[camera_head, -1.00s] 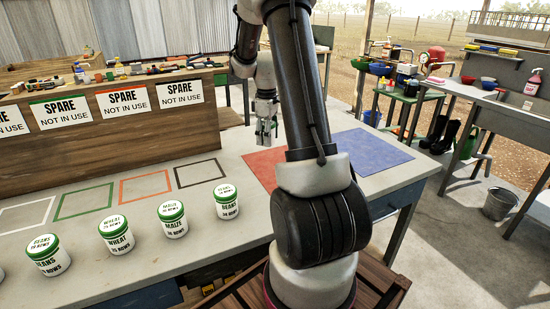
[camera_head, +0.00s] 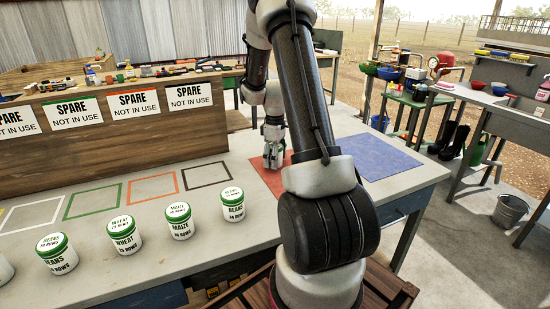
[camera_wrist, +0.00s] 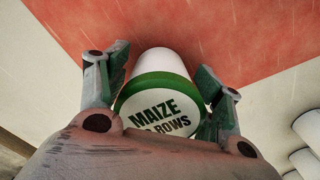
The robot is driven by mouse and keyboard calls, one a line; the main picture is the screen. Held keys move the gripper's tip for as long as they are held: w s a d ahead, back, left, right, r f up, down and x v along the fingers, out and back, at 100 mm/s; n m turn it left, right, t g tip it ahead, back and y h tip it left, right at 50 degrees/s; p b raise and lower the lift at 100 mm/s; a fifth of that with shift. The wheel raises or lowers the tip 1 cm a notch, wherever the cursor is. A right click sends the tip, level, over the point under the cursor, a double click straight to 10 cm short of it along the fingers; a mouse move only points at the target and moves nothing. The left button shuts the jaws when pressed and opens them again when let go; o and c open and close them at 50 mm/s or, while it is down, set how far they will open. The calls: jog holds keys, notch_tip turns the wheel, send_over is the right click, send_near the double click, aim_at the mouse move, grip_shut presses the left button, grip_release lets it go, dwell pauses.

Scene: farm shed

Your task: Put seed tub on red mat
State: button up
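A white seed tub with a green lid reading MAIZE (camera_wrist: 160,112) sits between the two fingers of my gripper (camera_wrist: 165,90) in the wrist view. The fingers press against its sides, lid towards the camera. The red mat (camera_wrist: 230,35) fills the area behind the tub; I cannot tell whether its base touches the mat. In the head view my gripper (camera_head: 273,160) is low over the left part of the red mat (camera_head: 268,182), which my arm partly hides. The held tub is hard to make out there.
A row of white tubs with green lids stands on the bench: beans (camera_head: 233,204), maize (camera_head: 180,222), wheat (camera_head: 124,236) and others. Coloured outlines lie behind them. A blue mat (camera_head: 380,156) lies right of the red one. A wooden partition (camera_head: 120,140) stands behind.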

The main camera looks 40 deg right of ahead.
dwell(0.3)
notch_tip(320, 180, up, 12)
jog(key=shift+r, duration=0.15)
jog(key=s+a+r+m+t, duration=0.3)
jog(key=s+a+r+m, duration=0.1)
jog(key=s+a+r, duration=1)
jog(key=s+a+f+m+t, duration=0.1)
jog(key=s+a, duration=0.4)
jog(key=s, duration=0.5)
jog(key=shift+s+f+m, duration=0.15)
jog(key=shift+f+m, duration=0.3)
jog(key=shift+m, duration=0.15)
